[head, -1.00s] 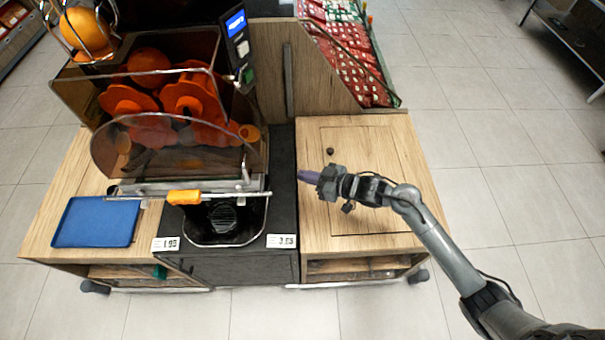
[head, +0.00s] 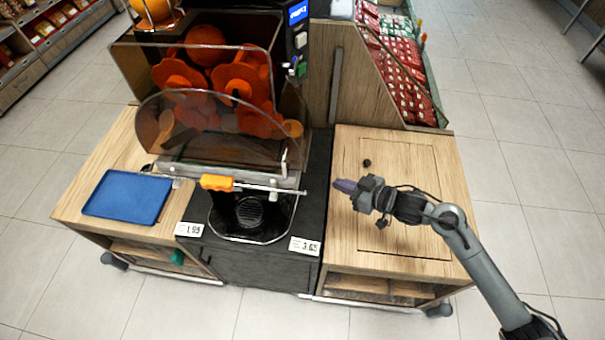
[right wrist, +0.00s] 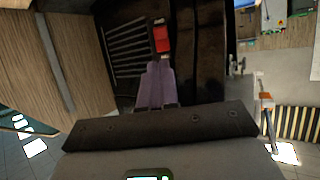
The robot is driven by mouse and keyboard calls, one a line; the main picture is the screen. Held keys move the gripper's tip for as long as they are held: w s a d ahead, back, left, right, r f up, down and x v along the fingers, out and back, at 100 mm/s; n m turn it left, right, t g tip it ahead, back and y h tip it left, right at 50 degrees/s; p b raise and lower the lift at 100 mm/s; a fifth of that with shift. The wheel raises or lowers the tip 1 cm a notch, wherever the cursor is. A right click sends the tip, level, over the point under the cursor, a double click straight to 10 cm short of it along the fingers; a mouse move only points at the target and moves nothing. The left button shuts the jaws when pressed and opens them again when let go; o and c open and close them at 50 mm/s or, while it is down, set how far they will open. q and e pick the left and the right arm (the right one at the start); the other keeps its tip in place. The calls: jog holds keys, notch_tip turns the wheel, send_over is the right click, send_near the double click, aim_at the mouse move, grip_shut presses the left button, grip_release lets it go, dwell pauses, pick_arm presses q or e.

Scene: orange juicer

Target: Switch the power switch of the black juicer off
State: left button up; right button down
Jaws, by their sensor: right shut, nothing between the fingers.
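The black juicer (head: 318,175) stands in the middle of the head view, with oranges and orange presses behind a clear cover. Its power switch (right wrist: 162,39) is a red rocker on a dark panel in the right wrist view, with small white labels above and below it. I cannot tell its position, and it is hidden in the head view. My right gripper (head: 344,185) is shut and empty, pointing left at the juicer's right side. In the right wrist view its purple fingertips (right wrist: 158,67) are just below the switch; contact is unclear. My left gripper is not in view.
A wooden counter (head: 400,240) with a small dark knob (head: 367,162) lies under my right gripper. A blue tray (head: 127,197) lies left of the juicer. An orange-handled tap (head: 217,183) sticks out at the front. Vent slats (right wrist: 125,45) are beside the switch.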

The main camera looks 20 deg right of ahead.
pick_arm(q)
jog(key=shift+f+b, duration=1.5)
pick_arm(e)
jog(key=x, duration=1.4)
jog(key=shift+f, duration=0.1)
